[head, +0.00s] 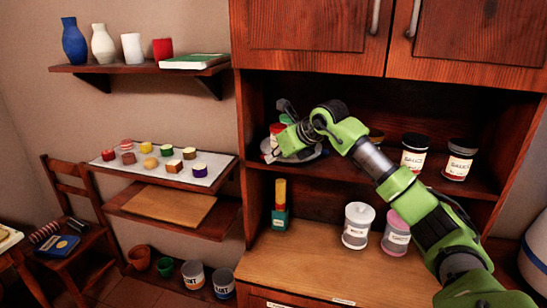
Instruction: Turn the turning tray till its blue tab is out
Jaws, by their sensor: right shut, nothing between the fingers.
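The turning tray (308,156) is a grey disc on the middle shelf of the dark wood cabinet, at its left end. A container with red and white on it (275,132) stands at the tray's left side. My right gripper (287,109) is shut and empty, above the left part of the tray. My right arm reaches in from the lower right and hides much of the tray. I cannot make out the blue tab clearly. I cannot tell whether the gripper touches anything on the tray. My left gripper is not in view.
Dark-lidded jars (414,152) stand on the same shelf to the right. The counter's front left is clear. Cabinet doors (310,25) hang above.

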